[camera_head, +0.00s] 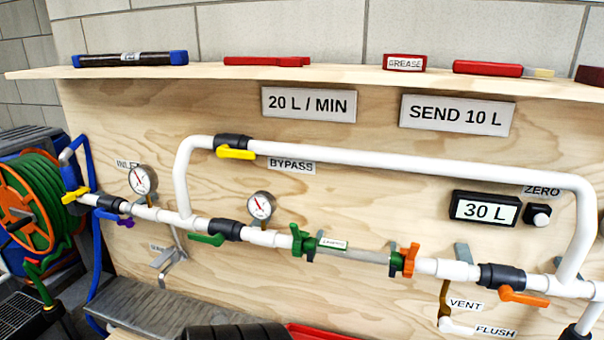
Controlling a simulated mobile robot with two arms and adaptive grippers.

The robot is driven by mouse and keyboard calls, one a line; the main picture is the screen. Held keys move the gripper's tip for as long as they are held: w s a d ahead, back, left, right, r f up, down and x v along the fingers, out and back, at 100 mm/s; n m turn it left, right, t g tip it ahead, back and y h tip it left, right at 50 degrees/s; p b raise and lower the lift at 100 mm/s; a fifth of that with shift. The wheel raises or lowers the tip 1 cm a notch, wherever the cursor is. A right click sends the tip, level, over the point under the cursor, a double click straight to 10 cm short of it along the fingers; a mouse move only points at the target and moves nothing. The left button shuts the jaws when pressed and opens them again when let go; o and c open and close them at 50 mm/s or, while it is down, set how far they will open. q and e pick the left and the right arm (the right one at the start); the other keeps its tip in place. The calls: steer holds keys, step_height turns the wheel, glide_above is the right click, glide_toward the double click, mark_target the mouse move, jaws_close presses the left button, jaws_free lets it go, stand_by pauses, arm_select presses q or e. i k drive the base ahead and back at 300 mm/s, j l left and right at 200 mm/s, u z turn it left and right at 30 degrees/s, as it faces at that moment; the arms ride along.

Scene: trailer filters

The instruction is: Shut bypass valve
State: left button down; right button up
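The bypass valve has a black body (232,141) on the upper white pipe, left of the BYPASS label (291,166). Its yellow handle (236,153) points right and lies roughly along the pipe. Nothing touches the handle. Neither of my grippers shows in the head view.
Below runs the main pipe with a green-handled valve (207,239), two gauges, a clear filter section (350,252) and an orange-handled valve (523,297). A display (484,209) reads 30 L. A shelf (330,74) holds tools above. A hose reel (28,210) stands left.

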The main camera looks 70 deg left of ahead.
mark_target(224, 151)
steer(key=u, duration=2.65)
